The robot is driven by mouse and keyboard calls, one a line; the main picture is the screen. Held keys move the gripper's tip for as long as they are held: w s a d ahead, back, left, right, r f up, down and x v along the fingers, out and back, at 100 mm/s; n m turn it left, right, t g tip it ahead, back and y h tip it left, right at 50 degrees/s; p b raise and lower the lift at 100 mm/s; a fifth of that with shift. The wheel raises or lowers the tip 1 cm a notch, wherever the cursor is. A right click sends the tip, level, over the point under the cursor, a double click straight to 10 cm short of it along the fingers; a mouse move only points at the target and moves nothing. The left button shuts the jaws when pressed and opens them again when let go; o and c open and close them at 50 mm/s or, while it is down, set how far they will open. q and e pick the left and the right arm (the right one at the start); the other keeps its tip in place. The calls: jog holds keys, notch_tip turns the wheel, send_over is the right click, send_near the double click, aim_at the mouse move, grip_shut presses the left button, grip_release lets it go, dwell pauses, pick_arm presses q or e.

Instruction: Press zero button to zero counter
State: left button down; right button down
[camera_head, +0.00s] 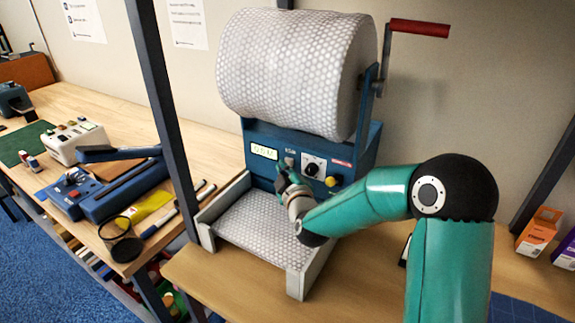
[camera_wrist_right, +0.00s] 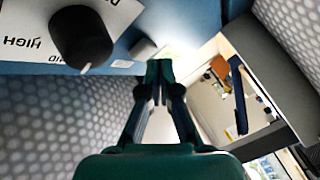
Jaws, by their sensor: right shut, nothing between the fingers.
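The blue control panel (camera_head: 262,138) of the bubble-wrap dispenser carries a lit counter display (camera_head: 264,151), whose digits are too small to read surely. A small pale grey button (camera_head: 289,161) sits right of the display, under a small label I cannot read. My right gripper (camera_head: 283,172) is shut and empty, its tips close to the panel just below this button. In the right wrist view the shut fingertips (camera_wrist_right: 160,68) are close beside the grey button (camera_wrist_right: 143,48); I cannot tell whether they touch. My left gripper is not in view.
A black knob (camera_head: 313,168) and a yellow button (camera_head: 331,181) sit right of the grey button. The bubble-wrap roll (camera_head: 290,70) hangs above, with a red crank handle (camera_head: 420,28). A dark post (camera_head: 165,120) stands left. Grey side walls (camera_head: 300,280) flank the outfeed.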

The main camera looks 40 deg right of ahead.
jog(key=shift+w+d, duration=0.2)
jog(key=shift+d, duration=0.35)
dwell(0.7)
jog(key=shift+a+b, duration=0.1)
jog(key=shift+b, duration=0.2)
jog(key=shift+s+a, duration=0.35)
jog(key=shift+a, duration=0.4)
jog(key=shift+b, duration=0.3)
jog(key=a, duration=0.1)
jog(key=s+a, duration=0.1)
jog(key=a, duration=0.1)
jog(key=s+a, duration=0.1)
jog(key=shift+a+b, duration=0.3)
jog(key=shift+b, duration=0.05)
jog(key=shift+w, duration=0.1)
dwell(0.4)
